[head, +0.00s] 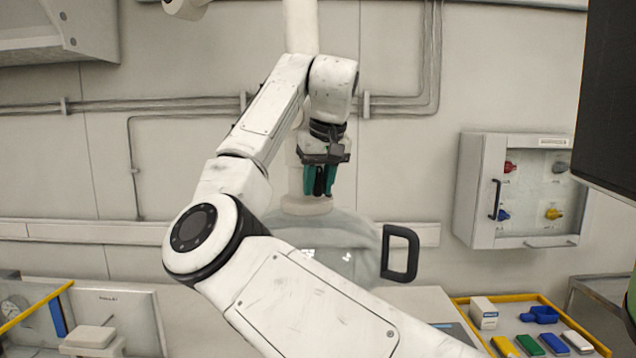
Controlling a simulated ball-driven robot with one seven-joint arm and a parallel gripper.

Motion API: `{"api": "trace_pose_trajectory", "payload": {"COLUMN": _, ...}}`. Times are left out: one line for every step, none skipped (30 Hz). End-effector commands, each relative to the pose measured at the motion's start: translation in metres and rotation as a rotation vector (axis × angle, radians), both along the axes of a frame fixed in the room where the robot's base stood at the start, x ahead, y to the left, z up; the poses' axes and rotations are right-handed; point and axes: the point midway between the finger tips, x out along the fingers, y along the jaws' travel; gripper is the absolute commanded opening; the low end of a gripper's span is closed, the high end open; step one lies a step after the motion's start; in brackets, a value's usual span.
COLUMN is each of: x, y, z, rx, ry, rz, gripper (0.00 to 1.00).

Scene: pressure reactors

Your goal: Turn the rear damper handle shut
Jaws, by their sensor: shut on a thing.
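My gripper (319,190) points down in the head view, in front of a pale vertical duct (301,25). Its teal fingers are shut on a narrow dark piece (319,179), which appears to be the damper handle. Most of that piece is hidden by the fingers, so I cannot tell its angle. The duct runs down behind my gripper to a collar above a clear rounded hood (345,235). My own arm covers the hood's lower left part.
A black loop handle (401,254) stands at the hood's right side. A wall cabinet (480,190) with coloured valves hangs at right. A yellow-edged tray (520,297) holds several coloured blocks at lower right. A dark panel (608,100) fills the upper right edge.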

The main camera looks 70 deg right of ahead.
Motion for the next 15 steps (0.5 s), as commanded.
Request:
{"api": "trace_pose_trajectory", "payload": {"x": 0.0003, "y": 0.0001, "z": -0.0004, "rx": 0.000, "ry": 0.000, "rz": 0.001, "gripper": 0.02}}
{"api": "trace_pose_trajectory", "payload": {"x": 0.0003, "y": 0.0000, "z": -0.0004, "rx": 0.000, "ry": 0.000, "rz": 0.001, "gripper": 0.02}}
{"api": "trace_pose_trajectory", "payload": {"x": 0.0003, "y": 0.0000, "z": -0.0004, "rx": 0.000, "ry": 0.000, "rz": 0.001, "gripper": 0.02}}
{"api": "trace_pose_trajectory", "payload": {"x": 0.0003, "y": 0.0000, "z": -0.0004, "rx": 0.000, "ry": 0.000, "rz": 0.001, "gripper": 0.02}}
{"api": "trace_pose_trajectory", "payload": {"x": 0.0003, "y": 0.0000, "z": -0.0004, "rx": 0.000, "ry": 0.000, "rz": 0.001, "gripper": 0.02}}
{"api": "trace_pose_trajectory", "payload": {"x": 0.0003, "y": 0.0000, "z": -0.0004, "rx": 0.000, "ry": 0.000, "rz": 0.001, "gripper": 0.36}}
{"api": "trace_pose_trajectory", "payload": {"x": 0.0002, "y": 0.0000, "z": -0.0004, "rx": 0.000, "ry": 0.000, "rz": 0.001, "gripper": 0.39}}
{"api": "trace_pose_trajectory", "payload": {"x": 0.0002, "y": 0.0000, "z": -0.0004, "rx": 0.000, "ry": 0.000, "rz": 0.001, "gripper": 0.42}}
{"api": "trace_pose_trajectory", "payload": {"x": 0.0002, "y": 0.0000, "z": -0.0003, "rx": 0.000, "ry": 0.000, "rz": 0.000, "gripper": 0.46}}
{"api": "trace_pose_trajectory", "payload": {"x": 0.0002, "y": 0.0000, "z": -0.0003, "rx": 0.000, "ry": 0.000, "rz": 0.001, "gripper": 0.47}}
{"api": "trace_pose_trajectory", "payload": {"x": 0.0002, "y": 0.0000, "z": -0.0003, "rx": 0.000, "ry": 0.000, "rz": 0.000, "gripper": 0.47}}
{"api": "trace_pose_trajectory", "payload": {"x": 0.0001, "y": -0.0001, "z": -0.0003, "rx": -0.001, "ry": 0.001, "rz": 0.000, "gripper": 0.47}}
{"api": "trace_pose_trajectory", "payload": {"x": 0.0001, "y": -0.0001, "z": -0.0002, "rx": -0.001, "ry": 0.001, "rz": 0.000, "gripper": 0.47}}
{"api": "trace_pose_trajectory", "payload": {"x": 0.0001, "y": -0.0001, "z": -0.0002, "rx": -0.001, "ry": 0.001, "rz": 0.000, "gripper": 0.47}}
{"api": "trace_pose_trajectory", "payload": {"x": 0.0000, "y": 0.0000, "z": -0.0001, "rx": -0.001, "ry": 0.001, "rz": 0.000, "gripper": 0.47}}
